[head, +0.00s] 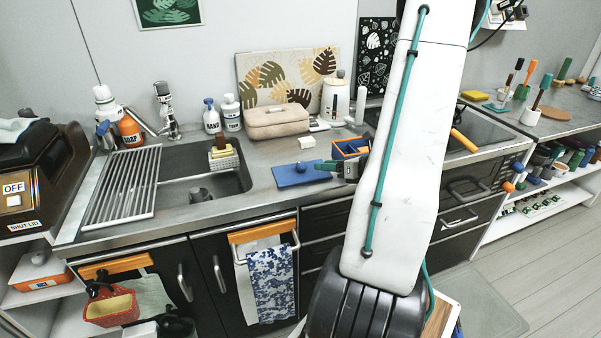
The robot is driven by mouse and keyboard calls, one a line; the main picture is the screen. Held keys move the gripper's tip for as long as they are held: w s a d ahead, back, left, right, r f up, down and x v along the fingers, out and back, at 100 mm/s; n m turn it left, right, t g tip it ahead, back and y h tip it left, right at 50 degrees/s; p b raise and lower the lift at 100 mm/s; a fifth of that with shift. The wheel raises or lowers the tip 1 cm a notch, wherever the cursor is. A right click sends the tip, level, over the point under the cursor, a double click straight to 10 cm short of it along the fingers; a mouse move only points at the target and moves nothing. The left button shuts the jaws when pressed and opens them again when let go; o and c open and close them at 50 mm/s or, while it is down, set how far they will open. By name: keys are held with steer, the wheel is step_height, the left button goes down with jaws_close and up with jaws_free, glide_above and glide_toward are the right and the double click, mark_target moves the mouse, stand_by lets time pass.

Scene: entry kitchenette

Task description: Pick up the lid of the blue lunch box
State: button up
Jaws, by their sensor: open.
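My gripper (328,166) is open, just right of the lid and in front of the box. It is low over the counter, its fingers pointing left toward the lid. The view is too small to tell whether a finger touches the lid. My arm hides the rest of the gripper.
A beige case (275,121) and a white canister (335,100) stand farther back. The sink (172,194) is to the left, with a drying rack (122,187). Bare counter lies between the sink and lid.

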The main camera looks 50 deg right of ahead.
mark_target(306, 165)
steer(key=x, duration=0.7)
steer(key=shift+w+f, duration=0.1)
steer(key=shift+f, duration=0.2)
steer(key=c, duration=0.8)
